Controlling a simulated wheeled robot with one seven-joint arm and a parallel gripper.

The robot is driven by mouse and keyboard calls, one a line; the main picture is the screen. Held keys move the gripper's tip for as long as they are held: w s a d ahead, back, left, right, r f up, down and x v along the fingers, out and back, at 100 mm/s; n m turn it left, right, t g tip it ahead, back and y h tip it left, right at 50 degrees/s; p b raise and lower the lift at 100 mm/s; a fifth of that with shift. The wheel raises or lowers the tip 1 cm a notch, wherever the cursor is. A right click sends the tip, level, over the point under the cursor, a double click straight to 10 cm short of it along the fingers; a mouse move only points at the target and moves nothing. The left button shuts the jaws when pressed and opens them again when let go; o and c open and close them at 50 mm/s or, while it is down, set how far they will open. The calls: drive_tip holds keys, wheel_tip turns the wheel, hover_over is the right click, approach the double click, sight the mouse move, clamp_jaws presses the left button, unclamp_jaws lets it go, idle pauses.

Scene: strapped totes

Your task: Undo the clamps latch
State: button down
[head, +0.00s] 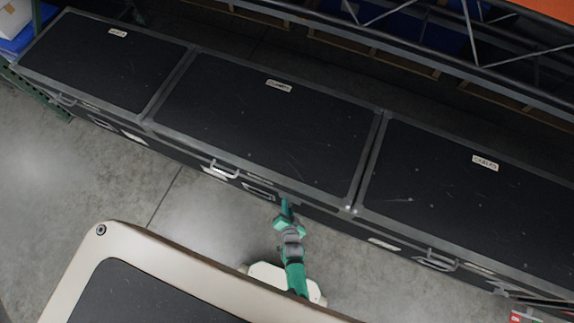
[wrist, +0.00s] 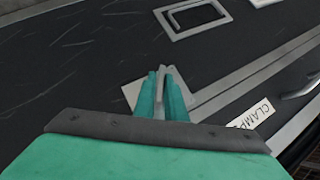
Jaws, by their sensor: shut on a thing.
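The clamps tote is the middle black case (head: 265,125), with grey edging and a small label (head: 279,86) on its lid. Its lid is down. In the wrist view a white label reading CLAMPS (wrist: 252,116) sits near the latch. My gripper (head: 286,203) reaches the tote's front edge, right of the middle. In the wrist view the green fingers of my gripper (wrist: 162,76) are shut on a thin pale grey piece, the latch (wrist: 160,80), over a pale plate (wrist: 130,93). The fingers hide part of the latch, so its position cannot be told.
A similar closed black case stands at left (head: 105,60) and another at right (head: 470,195). A metal handle (head: 225,168) is on the front of the middle one. Racking (head: 430,50) runs behind. Bare concrete floor (head: 60,170) lies in front at left.

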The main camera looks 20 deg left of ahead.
drive_tip(key=shift+s+d+f+n+h, duration=0.1)
drive_tip(key=shift+n+h, duration=0.25)
drive_tip(key=shift+h, duration=0.4)
drive_tip(key=shift+s+n+h, duration=0.1)
drive_tip(key=shift+n+h, duration=0.25)
drive_tip(key=shift+h, duration=0.4)
drive_tip(key=shift+f+n+g+h, duration=0.1)
drive_tip(key=shift+n+g+h, duration=0.3)
drive_tip(key=shift+n+h, duration=0.55)
drive_tip(key=c, duration=1.9)
unclamp_jaws()
drive_tip(key=shift+m+h, duration=0.25)
drive_tip(key=shift+r, duration=0.25)
drive_tip(key=shift+v, duration=5.25)
drive_tip(key=shift+s, duration=0.1)
